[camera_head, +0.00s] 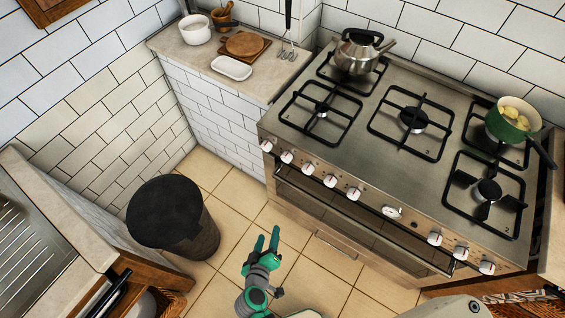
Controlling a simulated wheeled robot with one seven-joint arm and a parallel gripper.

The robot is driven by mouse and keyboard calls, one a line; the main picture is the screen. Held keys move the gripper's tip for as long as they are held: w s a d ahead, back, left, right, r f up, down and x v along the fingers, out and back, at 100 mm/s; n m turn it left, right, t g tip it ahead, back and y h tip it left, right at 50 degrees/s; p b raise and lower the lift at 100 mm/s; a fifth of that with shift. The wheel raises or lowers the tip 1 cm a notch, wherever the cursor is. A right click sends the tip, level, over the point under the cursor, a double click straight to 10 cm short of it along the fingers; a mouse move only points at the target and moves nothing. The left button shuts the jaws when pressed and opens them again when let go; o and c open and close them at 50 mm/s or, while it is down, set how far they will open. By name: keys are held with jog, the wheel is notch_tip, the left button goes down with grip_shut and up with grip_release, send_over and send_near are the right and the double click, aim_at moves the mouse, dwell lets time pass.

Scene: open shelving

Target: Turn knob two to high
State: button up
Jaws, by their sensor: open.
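The steel stove (350,130) stands at the right, with a row of white knobs along its front panel. Counted from the left, the second knob (286,156) sits beside the leftmost knob (267,146) and left of the third knob (307,168). Their markings are too small to read, so I cannot tell the knob's setting. My gripper (267,238) has green fingers that are apart and empty. It is over the tiled floor, in front of and below the knob row in the picture, touching nothing.
A black bin (165,212) stands left of my gripper. A kettle (358,52) and a green pot (511,122) sit on the stove. The oven handle (350,215) runs below the knobs. The floor (325,275) between bin and stove is clear.

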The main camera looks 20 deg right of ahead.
jog(key=w+d+r+m+h, duration=0.1)
jog(key=w+d+r+h, duration=0.3)
jog(key=w, duration=0.5)
jog(key=m+g+h, duration=0.1)
jog(key=m+h, duration=0.2)
jog(key=h, duration=0.3)
send_near(284, 161)
jog(key=x, duration=0.8)
jog(key=shift+d+r, duration=0.2)
jog(key=shift+d, duration=0.2)
jog(key=shift+w, duration=0.1)
